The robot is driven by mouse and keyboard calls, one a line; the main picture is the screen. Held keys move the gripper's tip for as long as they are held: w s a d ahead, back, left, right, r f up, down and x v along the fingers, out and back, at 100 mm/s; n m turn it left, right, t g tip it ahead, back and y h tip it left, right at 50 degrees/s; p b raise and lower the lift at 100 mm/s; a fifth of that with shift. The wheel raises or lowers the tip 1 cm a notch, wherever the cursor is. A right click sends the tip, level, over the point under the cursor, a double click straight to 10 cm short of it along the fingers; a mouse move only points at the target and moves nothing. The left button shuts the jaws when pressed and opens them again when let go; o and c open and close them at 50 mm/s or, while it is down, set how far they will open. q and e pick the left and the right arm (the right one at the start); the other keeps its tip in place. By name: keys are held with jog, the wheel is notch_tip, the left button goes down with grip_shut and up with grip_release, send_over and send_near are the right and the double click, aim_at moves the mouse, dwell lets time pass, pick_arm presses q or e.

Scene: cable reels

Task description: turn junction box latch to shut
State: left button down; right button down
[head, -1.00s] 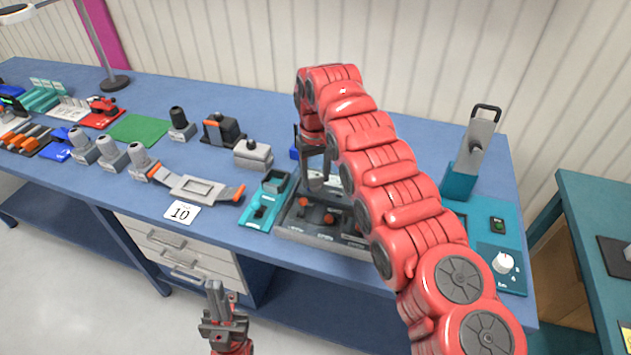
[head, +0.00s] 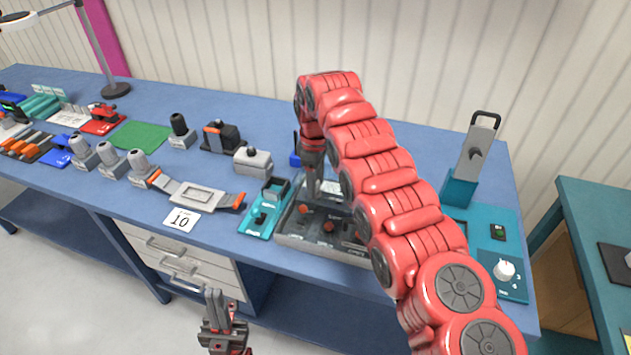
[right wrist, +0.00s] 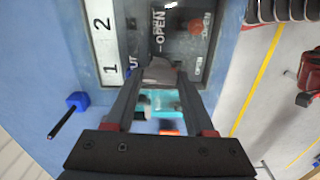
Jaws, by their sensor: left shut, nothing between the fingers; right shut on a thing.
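The junction box (head: 290,240) is a grey, shallow box at the front of the blue bench, with small orange-red parts on its top. In the right wrist view, its grey panel (right wrist: 190,50) carries white OPEN markings and a partly covered word ending in "UT". My right gripper (head: 313,192) points down at the box's back left part. Its fingers (right wrist: 160,88) are shut on a grey latch (right wrist: 160,71); they hide part of it, and its exact angle is hard to tell. My left gripper (head: 216,298) is shut and empty, in front of the bench.
A teal tray-like fixture (head: 256,224) lies just left of the box. A teal station with a white knob (head: 503,269) and an upright grey lever (head: 477,148) stands to the right. My right arm covers the box's right side.

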jog(key=shift+n, duration=0.5)
jog(key=shift+c, duration=1.3)
grip_release()
jog(key=shift+r, duration=0.1)
jog(key=shift+r, duration=0.25)
notch_tip(320, 180, up, 2)
jog(key=shift+a+r, duration=0.1)
jog(key=shift+a, duration=0.05)
notch_tip(320, 180, up, 15)
jog(key=p, duration=1.4)
jog(key=shift+d+f+p, duration=0.2)
jog(key=shift+p, duration=0.1)
